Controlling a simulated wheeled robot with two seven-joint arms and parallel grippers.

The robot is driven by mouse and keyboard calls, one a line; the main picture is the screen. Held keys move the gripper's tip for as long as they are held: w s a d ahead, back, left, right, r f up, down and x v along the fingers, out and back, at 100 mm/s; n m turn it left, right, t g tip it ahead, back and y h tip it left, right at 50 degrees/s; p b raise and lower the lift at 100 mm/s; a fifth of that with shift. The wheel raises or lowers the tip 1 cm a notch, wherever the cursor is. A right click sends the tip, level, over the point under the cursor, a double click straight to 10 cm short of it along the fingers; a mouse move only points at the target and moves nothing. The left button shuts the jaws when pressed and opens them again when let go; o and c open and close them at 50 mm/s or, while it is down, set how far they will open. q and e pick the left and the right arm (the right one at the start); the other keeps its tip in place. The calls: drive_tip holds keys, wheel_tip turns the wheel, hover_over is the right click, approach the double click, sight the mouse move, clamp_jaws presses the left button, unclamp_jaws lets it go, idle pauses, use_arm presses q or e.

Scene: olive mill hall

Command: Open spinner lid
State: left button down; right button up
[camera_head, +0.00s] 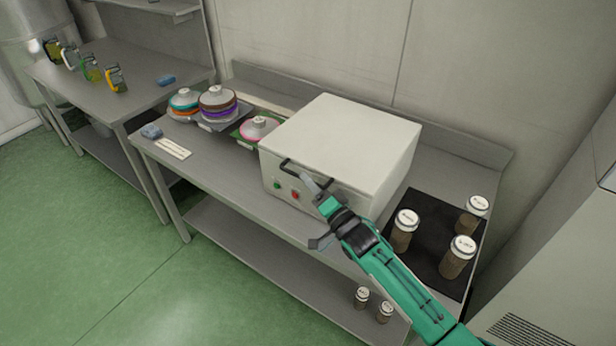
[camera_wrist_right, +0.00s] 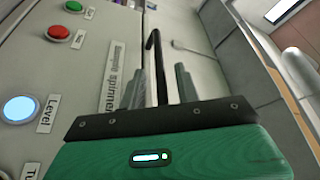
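The spinner is a white box (camera_head: 285,182) on the steel table in the head view, with its lid (camera_head: 345,135) down flat. A black bar handle (camera_head: 302,170) sits at the lid's front edge. My right gripper (camera_head: 316,213) is in front of the box, its fingers spread. In the right wrist view, the dark handle (camera_wrist_right: 157,62) runs between the two grey fingertips of my right gripper (camera_wrist_right: 160,90), with gaps visible beside it. Whether a finger touches it I cannot tell. My left gripper is not in view.
Jars (camera_head: 404,231) stand on a black mat (camera_head: 428,215) right of the spinner. Colored rotors (camera_head: 218,102) stand left of it. Red (camera_wrist_right: 73,7) and green buttons (camera_wrist_right: 58,32) and a lit round button (camera_wrist_right: 19,109) are on the front panel. Two jars sit on the lower shelf.

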drive_tip(key=shift+w+a+r, duration=0.15)
drive_tip(key=shift+w+a, duration=0.25)
drive_tip(key=shift+w, duration=0.15)
clamp_jaws()
drive_tip(key=shift+r, duration=0.1)
